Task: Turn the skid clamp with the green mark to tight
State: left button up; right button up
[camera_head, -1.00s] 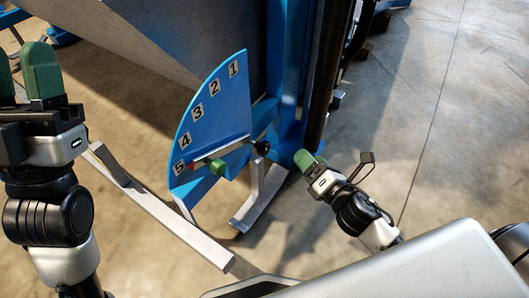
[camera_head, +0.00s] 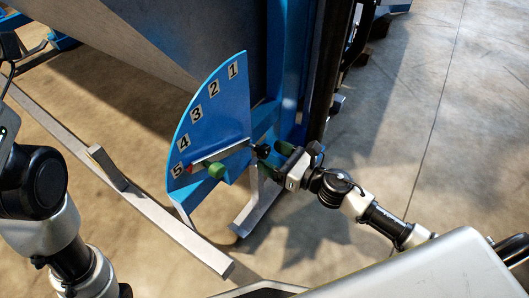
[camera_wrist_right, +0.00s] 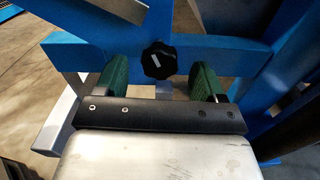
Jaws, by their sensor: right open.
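A black knob (camera_head: 262,151) sits at the right end of the lever bar in front of the blue numbered plate (camera_head: 205,115). In the right wrist view the black knob (camera_wrist_right: 159,60) has lobed edges and a white line on its face. I cannot make out a green mark on it. My right gripper (camera_head: 270,160) is open beside the knob. In the wrist view its green fingers (camera_wrist_right: 160,76) stand to either side of the knob, with gaps, not gripping it. My left arm is at the left edge, its fingers out of view.
The lever bar has a green grip (camera_head: 217,169) and a red tip near the 5 on the plate. A blue post (camera_head: 283,70) rises behind the knob. A grey metal rail (camera_head: 150,210) runs low along the left. Bare concrete floor lies to the right.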

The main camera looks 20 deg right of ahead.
jog(key=shift+x, duration=1.45)
jog(key=c, duration=0.9)
jog(key=shift+c, duration=0.2)
